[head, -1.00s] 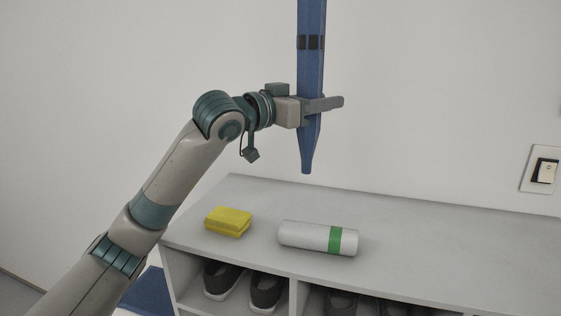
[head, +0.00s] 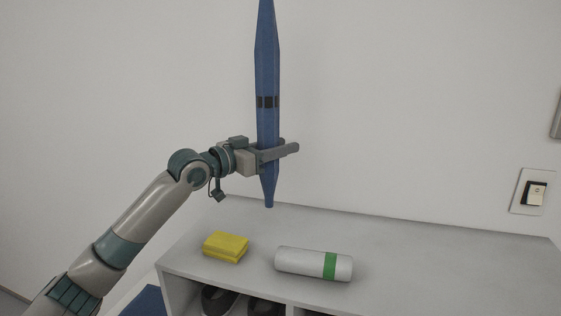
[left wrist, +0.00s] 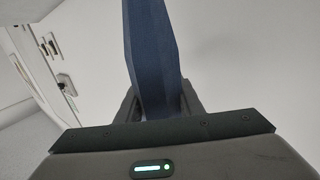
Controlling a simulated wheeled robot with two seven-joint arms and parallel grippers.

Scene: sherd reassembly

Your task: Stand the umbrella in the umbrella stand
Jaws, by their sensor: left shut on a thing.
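A folded blue umbrella (head: 267,70) with a dark band hangs upright in the head view, its narrow end pointing down near the back edge of the shelf top. My left gripper (head: 280,152) is shut on the umbrella's lower part. The umbrella (left wrist: 152,60) also fills the middle of the left wrist view, between the dark fingers (left wrist: 160,102). Its upper end is cut off by the top of the head view. I see no umbrella stand in either view. My right gripper is not in view.
A grey shoe shelf (head: 420,260) stands below, with a yellow sponge-like block (head: 225,247) and a white cylinder with a green band (head: 300,263) on top. Dark shoes (head: 219,300) sit inside. A blue mat (head: 146,303) lies at lower left. A switch (head: 535,192) is on the wall.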

